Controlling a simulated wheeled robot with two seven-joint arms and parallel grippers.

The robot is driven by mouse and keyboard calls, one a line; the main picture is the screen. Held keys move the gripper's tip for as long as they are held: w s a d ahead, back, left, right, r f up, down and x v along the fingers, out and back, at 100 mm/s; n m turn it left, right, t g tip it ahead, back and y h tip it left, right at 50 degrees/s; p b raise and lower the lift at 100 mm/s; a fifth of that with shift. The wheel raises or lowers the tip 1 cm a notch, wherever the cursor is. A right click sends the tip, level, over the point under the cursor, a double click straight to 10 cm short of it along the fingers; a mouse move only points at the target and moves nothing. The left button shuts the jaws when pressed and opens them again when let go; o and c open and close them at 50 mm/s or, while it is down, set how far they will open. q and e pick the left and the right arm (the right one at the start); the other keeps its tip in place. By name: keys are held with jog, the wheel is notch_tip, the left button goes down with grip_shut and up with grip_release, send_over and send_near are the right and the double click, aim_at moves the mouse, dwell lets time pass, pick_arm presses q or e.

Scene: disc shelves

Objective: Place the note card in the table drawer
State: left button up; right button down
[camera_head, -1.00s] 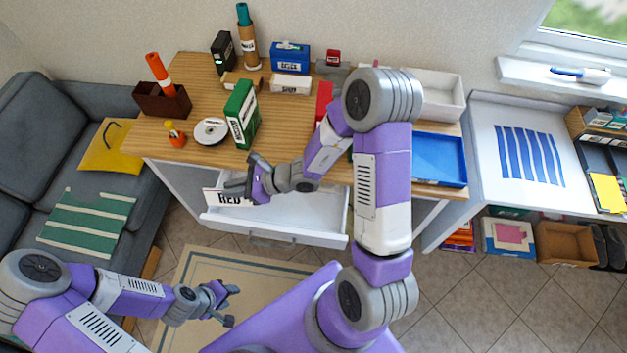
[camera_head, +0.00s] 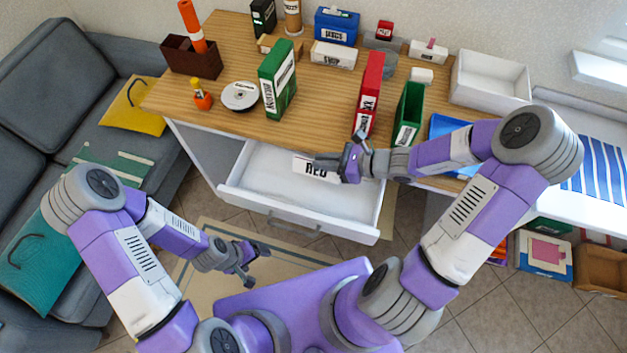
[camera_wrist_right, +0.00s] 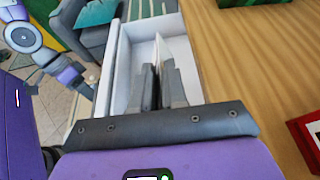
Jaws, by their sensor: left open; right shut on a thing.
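The white note card (camera_head: 317,169) with black lettering is held in my right gripper (camera_head: 335,165), which is shut on it. The card is over the open table drawer (camera_head: 265,182), a white drawer pulled out from the wooden table. In the right wrist view the card (camera_wrist_right: 164,58) stands on edge between the fingers (camera_wrist_right: 158,85), with the drawer (camera_wrist_right: 122,72) around and beyond it. I cannot tell how high above the drawer floor it is. My left gripper (camera_head: 252,265) is open and empty, in front of the drawer, over the rug.
The tabletop (camera_head: 225,65) holds a disc (camera_head: 240,96), a green box (camera_head: 278,80), a red box (camera_head: 369,95), a second green box (camera_head: 408,115) and a white tray (camera_head: 490,80). The grey sofa (camera_head: 60,80) is at left. The drawer interior looks empty.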

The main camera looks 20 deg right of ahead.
notch_tip(320, 180, down, 10)
jog(key=b, duration=0.4)
jog(key=shift+d, duration=0.15)
jog(key=c, duration=1.1)
grip_release()
jog(key=shift+p+v, duration=2)
jog(key=shift+v, duration=4)
